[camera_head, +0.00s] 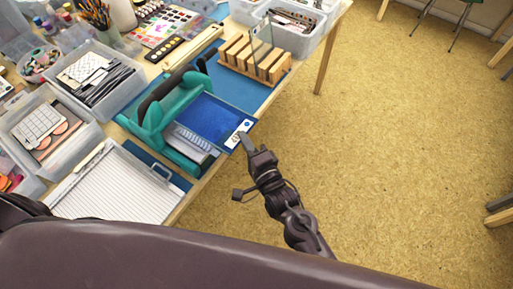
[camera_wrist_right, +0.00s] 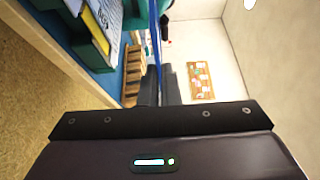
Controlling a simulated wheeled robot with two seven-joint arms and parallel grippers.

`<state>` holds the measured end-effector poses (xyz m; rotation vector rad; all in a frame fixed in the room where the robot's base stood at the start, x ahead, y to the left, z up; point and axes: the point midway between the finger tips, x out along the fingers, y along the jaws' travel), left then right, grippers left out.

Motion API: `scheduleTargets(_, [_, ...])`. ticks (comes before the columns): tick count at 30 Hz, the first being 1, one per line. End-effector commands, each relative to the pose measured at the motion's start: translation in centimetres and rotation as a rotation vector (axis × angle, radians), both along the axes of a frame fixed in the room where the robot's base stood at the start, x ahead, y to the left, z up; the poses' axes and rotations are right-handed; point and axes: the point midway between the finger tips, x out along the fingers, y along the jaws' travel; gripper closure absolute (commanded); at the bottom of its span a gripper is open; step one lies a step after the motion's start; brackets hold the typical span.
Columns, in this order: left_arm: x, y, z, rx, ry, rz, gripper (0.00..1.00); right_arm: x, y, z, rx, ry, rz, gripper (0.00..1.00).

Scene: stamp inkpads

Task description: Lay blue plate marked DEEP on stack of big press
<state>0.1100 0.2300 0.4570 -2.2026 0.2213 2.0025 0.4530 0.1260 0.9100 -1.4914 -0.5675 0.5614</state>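The blue plate (camera_head: 212,117) has a white label with a dark blue mark at its near right corner; I cannot read the lettering. My right gripper (camera_head: 246,142) is shut on that corner edge. In the right wrist view the plate (camera_wrist_right: 154,28) shows edge-on as a thin blue line between the two dark fingers (camera_wrist_right: 160,85). The big press (camera_head: 181,152) is teal with black handles. The plate overlaps its bed in the head view, and a grey ridged part shows beside it. Whether plate and stack touch is unclear. My left gripper is out of view.
A wooden rack (camera_head: 255,62) stands behind the press on a blue mat. The table's edge runs just under my right gripper, with open floor (camera_head: 400,140) to the right.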

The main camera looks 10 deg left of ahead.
Motion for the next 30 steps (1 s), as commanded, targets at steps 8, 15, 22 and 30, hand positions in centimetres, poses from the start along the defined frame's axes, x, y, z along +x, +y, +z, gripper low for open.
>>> scheduleTargets(8, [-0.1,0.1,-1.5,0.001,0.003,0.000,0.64,0.4,1.2,-1.3,-0.001,0.001,0.000,1.00])
scheduleTargets(15, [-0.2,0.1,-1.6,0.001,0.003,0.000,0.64,0.4,1.2,-1.6,0.000,0.000,0.000,1.00])
scheduleTargets(22, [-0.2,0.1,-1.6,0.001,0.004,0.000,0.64,0.4,1.2,-1.6,0.000,0.000,0.000,1.00])
scheduleTargets(30, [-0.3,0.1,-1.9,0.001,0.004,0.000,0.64,0.5,1.4,-2.1,0.000,0.000,0.000,1.00])
